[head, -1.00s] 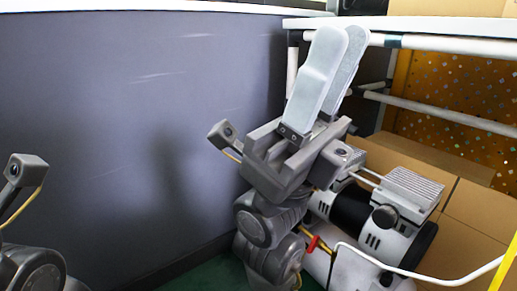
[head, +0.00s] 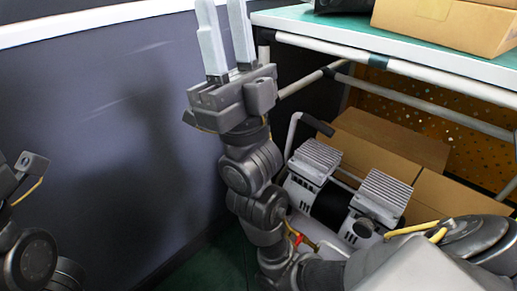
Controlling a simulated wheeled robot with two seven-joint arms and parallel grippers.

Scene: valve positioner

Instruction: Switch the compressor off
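The compressor (head: 299,192) stands on the floor under the workbench, with two ribbed silver heads and a dark middle. My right arm hides its lower part, and I cannot make out its switch. A pale handle with a dark grip (head: 318,125) rises at its back left. My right gripper (head: 224,30) is raised to the upper left of the compressor, in front of the dark wall. Its two pale fingers point up, apart and empty, with the tips at the top edge of the picture. Only part of my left arm shows at the left edge; its gripper fingers are out of view.
The workbench (head: 400,57) has a pale frame and a green top bearing a cardboard box (head: 450,22). More cardboard boxes (head: 390,137) stand behind the compressor. A dark wall (head: 90,100) closes off the left. Some green floor (head: 222,265) is free at the bottom.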

